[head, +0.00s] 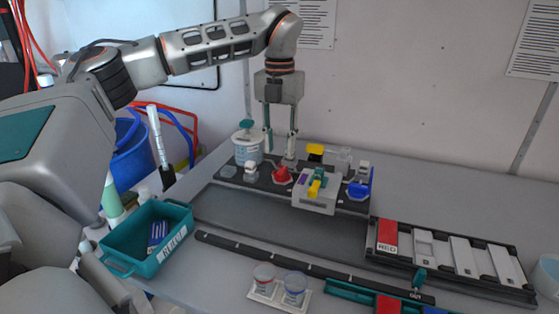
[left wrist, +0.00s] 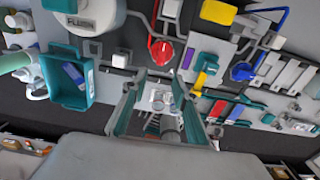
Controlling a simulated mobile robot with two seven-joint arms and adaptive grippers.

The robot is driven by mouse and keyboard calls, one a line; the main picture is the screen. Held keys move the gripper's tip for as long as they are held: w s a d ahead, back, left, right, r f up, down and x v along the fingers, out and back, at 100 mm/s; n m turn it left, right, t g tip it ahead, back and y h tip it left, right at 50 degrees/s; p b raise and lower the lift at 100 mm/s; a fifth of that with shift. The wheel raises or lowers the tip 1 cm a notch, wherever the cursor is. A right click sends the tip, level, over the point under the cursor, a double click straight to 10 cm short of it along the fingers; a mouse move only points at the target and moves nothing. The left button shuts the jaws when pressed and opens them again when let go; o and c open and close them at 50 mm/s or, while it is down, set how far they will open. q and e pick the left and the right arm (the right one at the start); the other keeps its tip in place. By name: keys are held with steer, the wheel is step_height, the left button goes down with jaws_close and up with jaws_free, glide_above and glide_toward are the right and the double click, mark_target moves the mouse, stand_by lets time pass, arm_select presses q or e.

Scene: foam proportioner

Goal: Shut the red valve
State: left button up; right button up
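The red valve (head: 281,175) sits on the dark base strip at the back of the table, between a white-handled fitting and a grey box. In the left wrist view the red valve (left wrist: 162,51) lies just beyond the fingertips, near the top middle. My left gripper (head: 280,153) points down above and slightly behind the valve, its two teal fingers apart. My right gripper is in neither view.
A lidded canister (head: 247,146) stands left of the valve. The grey box (head: 315,190) with yellow and teal handles and a blue valve (head: 360,185) are to the right. A teal bin (head: 176,218) is at front left. A dark mat (head: 260,222) lies clear before the valves.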

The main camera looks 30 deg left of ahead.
arm_select(q)
step_height(320, 180, up, 4)
stand_by(0.8)
